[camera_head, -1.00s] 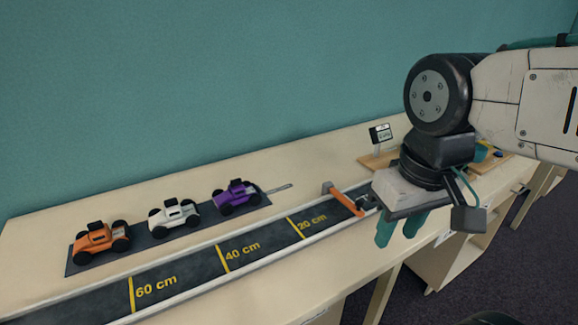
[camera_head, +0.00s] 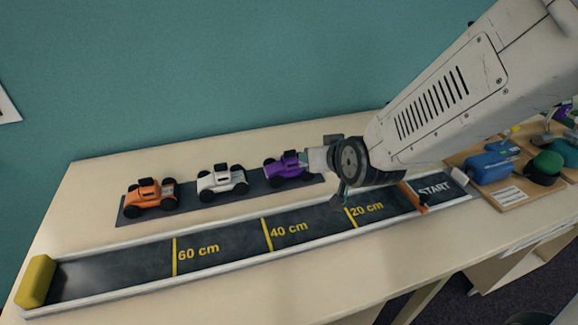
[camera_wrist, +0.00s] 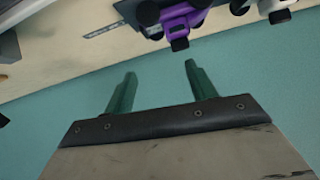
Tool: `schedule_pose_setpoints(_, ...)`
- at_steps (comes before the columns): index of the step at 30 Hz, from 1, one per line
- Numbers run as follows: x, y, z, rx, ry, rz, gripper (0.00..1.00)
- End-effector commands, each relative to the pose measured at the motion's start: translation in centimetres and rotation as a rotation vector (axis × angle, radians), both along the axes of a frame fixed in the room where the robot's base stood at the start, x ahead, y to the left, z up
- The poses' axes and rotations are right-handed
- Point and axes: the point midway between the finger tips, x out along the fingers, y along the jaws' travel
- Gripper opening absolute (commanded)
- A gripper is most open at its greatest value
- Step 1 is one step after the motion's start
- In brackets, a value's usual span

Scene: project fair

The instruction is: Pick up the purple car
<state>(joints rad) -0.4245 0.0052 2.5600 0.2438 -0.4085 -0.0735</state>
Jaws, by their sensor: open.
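The purple car (camera_head: 285,168) stands upright at the right end of a dark mat (camera_head: 195,202), beside a white car (camera_head: 222,181) and an orange car (camera_head: 150,196). In the wrist view the purple car (camera_wrist: 180,18) is at the top, partly cut off by the frame edge. My gripper (camera_wrist: 160,72) has its two green fingers spread with nothing between them. The purple car lies beyond the fingertips, apart from them in that view. In the head view my wrist is just right of the purple car and hides part of its surroundings.
A track (camera_head: 215,248) with distance marks runs in front of the cars, with a yellow block (camera_head: 36,282) at its left end and an orange gate (camera_head: 412,197) by START. A board with blue and green items (camera_head: 490,168) is at right. The teal wall is behind.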

Motion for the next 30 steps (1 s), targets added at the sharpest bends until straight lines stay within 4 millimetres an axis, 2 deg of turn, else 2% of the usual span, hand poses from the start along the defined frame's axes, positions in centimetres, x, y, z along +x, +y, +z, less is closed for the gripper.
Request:
schedule_pose_setpoints(1, 0.4, 1.3, -1.2, 0.0, -0.042, 0.008, 0.56)
schedule_pose_setpoints(3, 0.9, 2.6, -1.8, 0.004, -0.116, 0.009, 0.56)
schedule_pose_setpoints(9, 1.4, 4.7, -2.8, 0.008, -0.261, 0.01, 0.56)
schedule_pose_setpoints(14, 1.9, 5.2, -3.1, 0.009, -0.301, 0.01, 0.56)
schedule_pose_setpoints(30, 8.1, 6.6, -5.2, 0.011, -0.303, 0.009, 0.56)
